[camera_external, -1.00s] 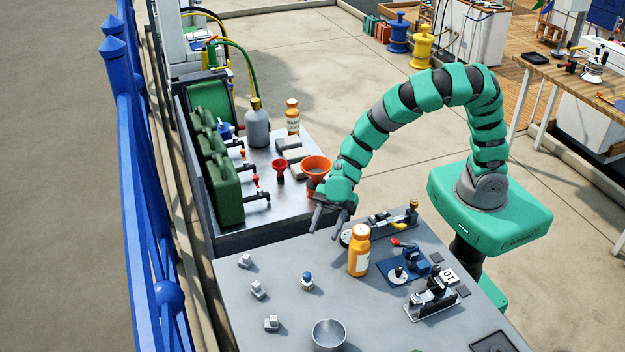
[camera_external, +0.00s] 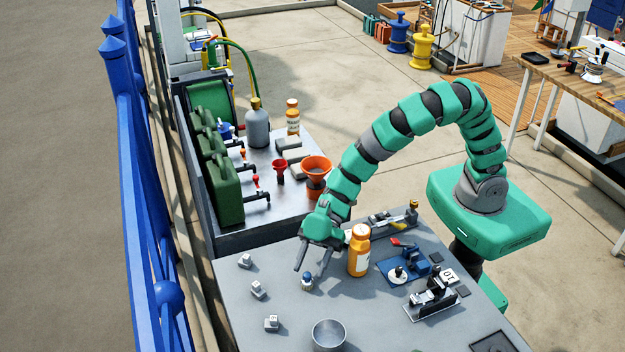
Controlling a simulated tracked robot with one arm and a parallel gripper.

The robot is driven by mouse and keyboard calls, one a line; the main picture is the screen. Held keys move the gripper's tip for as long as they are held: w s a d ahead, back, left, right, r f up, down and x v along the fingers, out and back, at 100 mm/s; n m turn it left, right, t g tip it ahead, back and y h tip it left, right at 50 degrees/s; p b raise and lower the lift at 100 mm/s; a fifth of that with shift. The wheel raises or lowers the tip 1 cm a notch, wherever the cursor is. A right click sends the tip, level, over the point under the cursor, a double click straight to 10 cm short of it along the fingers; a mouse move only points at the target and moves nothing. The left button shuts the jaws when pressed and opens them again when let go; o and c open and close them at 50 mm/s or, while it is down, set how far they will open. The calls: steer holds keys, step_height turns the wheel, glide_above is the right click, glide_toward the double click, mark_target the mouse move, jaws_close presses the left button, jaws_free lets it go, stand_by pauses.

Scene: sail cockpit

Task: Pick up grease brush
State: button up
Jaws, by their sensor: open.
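No object with a clear brush shape can be made out, so I cannot tell for certain which thing is the grease brush. A small upright piece with a blue top and pale body (camera_external: 307,284) stands on the grey table (camera_external: 240,310). My gripper (camera_external: 311,272) is open and empty, its fingers pointing down. In this view the fingers lie on either side of the blue-topped piece; I cannot tell how high above it they are.
An orange bottle with a white label (camera_external: 358,255) stands close right of my gripper. Small grey blocks (camera_external: 258,290) lie to the left. A metal cup (camera_external: 329,335) stands in front. Blue and black fixtures (camera_external: 405,264) fill the right side. An orange funnel (camera_external: 317,167) is behind.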

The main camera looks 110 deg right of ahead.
mark_target(307, 274)
steer(key=x, duration=0.3)
steer(key=shift+a, duration=0.1)
jaws_close()
